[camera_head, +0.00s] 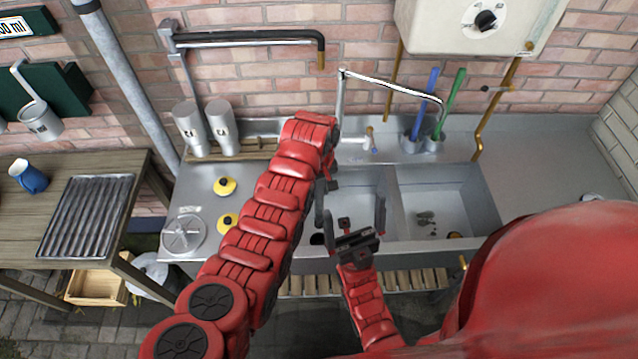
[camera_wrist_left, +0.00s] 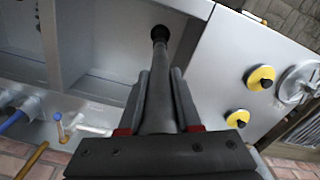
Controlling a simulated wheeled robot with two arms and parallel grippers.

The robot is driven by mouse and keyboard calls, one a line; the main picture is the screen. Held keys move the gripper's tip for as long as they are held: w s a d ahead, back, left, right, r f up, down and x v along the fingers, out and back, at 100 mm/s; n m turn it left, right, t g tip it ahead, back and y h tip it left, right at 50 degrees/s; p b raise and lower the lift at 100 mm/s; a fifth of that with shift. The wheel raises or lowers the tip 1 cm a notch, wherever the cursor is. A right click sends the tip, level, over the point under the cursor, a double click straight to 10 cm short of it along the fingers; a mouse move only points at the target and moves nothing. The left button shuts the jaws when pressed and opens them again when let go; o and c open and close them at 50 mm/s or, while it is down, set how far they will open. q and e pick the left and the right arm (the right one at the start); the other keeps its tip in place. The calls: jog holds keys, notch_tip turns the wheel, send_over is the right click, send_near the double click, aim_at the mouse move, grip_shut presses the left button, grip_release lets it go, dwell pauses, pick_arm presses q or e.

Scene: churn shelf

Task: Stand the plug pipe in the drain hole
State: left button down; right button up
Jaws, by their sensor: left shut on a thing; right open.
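The plug pipe (camera_wrist_left: 159,103) is a dark grey tube, seen in the left wrist view. My left gripper (camera_wrist_left: 160,76) is shut on it, with a finger along each side. The pipe's far end is by a round black spot (camera_wrist_left: 160,33) over the basin floor; I cannot tell whether this is its plug end or the drain hole. In the head view my left gripper (camera_head: 325,186) is over the left basin (camera_head: 362,190), and the arm hides much of it. A dark round patch (camera_head: 317,239) shows low in that basin. My right gripper (camera_head: 352,208) is open and empty before the left basin.
The right basin (camera_head: 465,192) holds dark scraps. A swivel tap (camera_head: 390,84) reaches over the basins. Two steel cups (camera_head: 205,128) stand behind the left drainboard, which has yellow knobs (camera_head: 225,187). Blue and green brushes (camera_head: 425,110) stand behind the basins. The right counter is clear.

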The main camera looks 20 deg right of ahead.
pick_arm(q)
jog(key=b, duration=0.7)
send_near(319, 220)
jog(key=f, duration=0.2)
jog(key=w+f, duration=0.1)
jog(key=f, duration=0.2)
jog(key=shift+d+f, duration=0.2)
jog(key=shift+f, duration=0.1)
jog(key=shift+w+f+b, duration=0.1)
jog(key=shift+f+b, duration=0.45)
jog(key=shift+f, duration=0.2)
jog(key=shift+f+b, duration=2.55)
jog(key=shift+f, duration=0.2)
jog(key=c, duration=0.5)
grip_release()
jog(key=shift+r, duration=0.2)
